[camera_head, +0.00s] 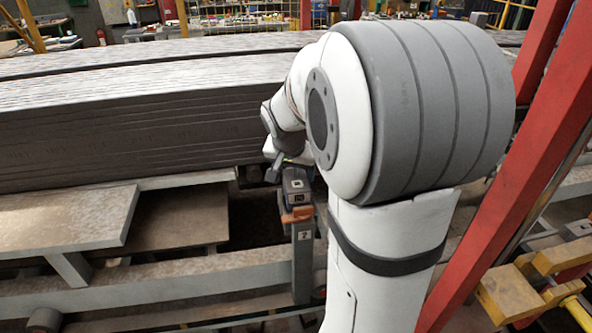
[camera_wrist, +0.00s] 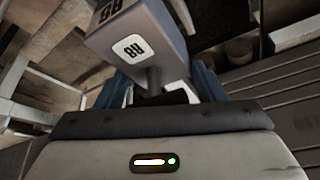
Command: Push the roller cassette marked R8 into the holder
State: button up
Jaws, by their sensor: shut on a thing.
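The roller cassette marked R8 (camera_wrist: 147,32) is a grey box with white labels, seen upside down in the wrist view. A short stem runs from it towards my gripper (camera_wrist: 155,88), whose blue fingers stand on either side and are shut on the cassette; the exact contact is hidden. In the head view a dark grey box with a small white label, which looks like the cassette (camera_head: 296,185), is at the top of an upright grey post with an orange part (camera_head: 297,215), apparently the holder. I cannot tell how deep the cassette sits.
A long stack of dark grey slabs (camera_head: 130,130) lies behind my gripper. Pale steel beams and a plate (camera_head: 75,222) are at the left. A red sloping post (camera_head: 515,190) and a yellow frame (camera_head: 515,295) stand at the right, close to my arm.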

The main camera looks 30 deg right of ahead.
jog(key=shift+s+f+b, duration=0.1)
jog(key=shift+f+b, duration=2.45)
jog(key=shift+b, duration=0.1)
dwell(1.1)
jog(key=o, duration=1.3)
jog(key=shift+a, duration=0.15)
jog(key=shift+o, duration=0.2)
jog(key=shift+s, duration=0.1)
jog(key=shift+f, duration=0.1)
jog(key=v, duration=0.8)
jog(key=shift+b, duration=0.35)
